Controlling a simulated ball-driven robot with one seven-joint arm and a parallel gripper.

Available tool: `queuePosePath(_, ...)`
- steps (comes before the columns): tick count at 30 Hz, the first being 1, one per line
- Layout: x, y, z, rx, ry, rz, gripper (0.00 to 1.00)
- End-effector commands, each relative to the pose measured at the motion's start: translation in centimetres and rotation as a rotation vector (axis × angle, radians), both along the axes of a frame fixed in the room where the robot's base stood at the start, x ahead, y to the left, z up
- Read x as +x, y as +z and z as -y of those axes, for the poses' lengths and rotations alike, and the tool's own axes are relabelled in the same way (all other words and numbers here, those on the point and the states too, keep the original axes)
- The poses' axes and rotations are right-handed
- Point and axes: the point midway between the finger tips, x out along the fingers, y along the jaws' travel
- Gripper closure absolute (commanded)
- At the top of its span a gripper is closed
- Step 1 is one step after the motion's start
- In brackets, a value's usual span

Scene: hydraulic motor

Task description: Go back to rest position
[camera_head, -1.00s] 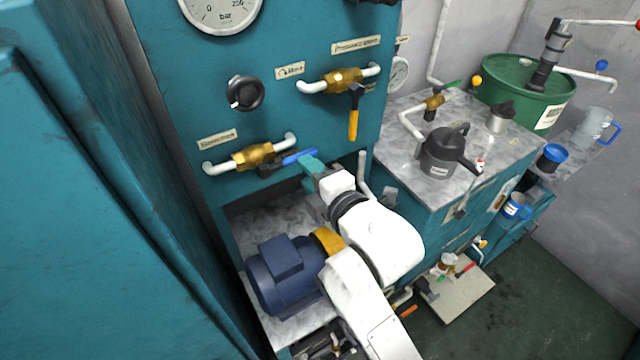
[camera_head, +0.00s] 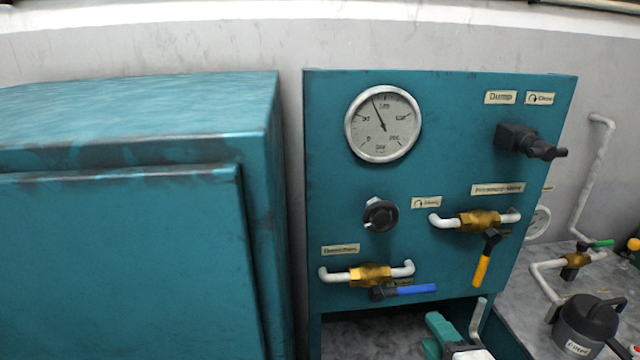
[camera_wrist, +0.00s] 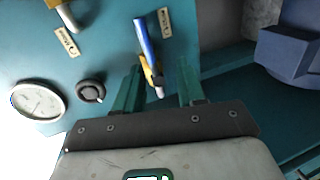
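My gripper (camera_wrist: 157,88) is open, with two teal fingers apart and nothing held between them. In the head view, part of my gripper (camera_head: 440,330) shows at the bottom edge, just below the blue valve handle (camera_head: 410,289). That handle lies roughly level, beside a brass valve (camera_head: 370,275) on the teal panel (camera_head: 340,215). In the wrist view, the blue handle (camera_wrist: 144,42) and its brass valve (camera_wrist: 150,73) appear beyond the fingers. I cannot judge the exact gap. Most of my arm is out of view.
A pressure gauge (camera_head: 383,123), black knob (camera_head: 380,215), black dump valve (camera_head: 530,141) and yellow-handled valve (camera_head: 482,262) project from the panel. A teal cabinet (camera_head: 120,250) stands left. A dark canister (camera_head: 590,325) stands right. A blue motor (camera_wrist: 290,52) is near in the wrist view.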

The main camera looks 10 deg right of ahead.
Motion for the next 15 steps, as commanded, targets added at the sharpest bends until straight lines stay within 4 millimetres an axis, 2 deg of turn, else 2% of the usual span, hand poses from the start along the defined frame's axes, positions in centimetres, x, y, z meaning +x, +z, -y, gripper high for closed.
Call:
queuePosePath(5,-4.0,-7.6,1.9,0.307,-0.161,-0.274,0.61)
queuePosePath(9,-9.7,-14.2,3.3,0.597,-0.408,-0.530,0.61)
queuePosePath(12,-14.4,-17.9,4.1,0.774,-0.628,-0.686,0.61)
queuePosePath(15,-19.0,-20.6,4.6,0.905,-0.852,-0.805,0.61)
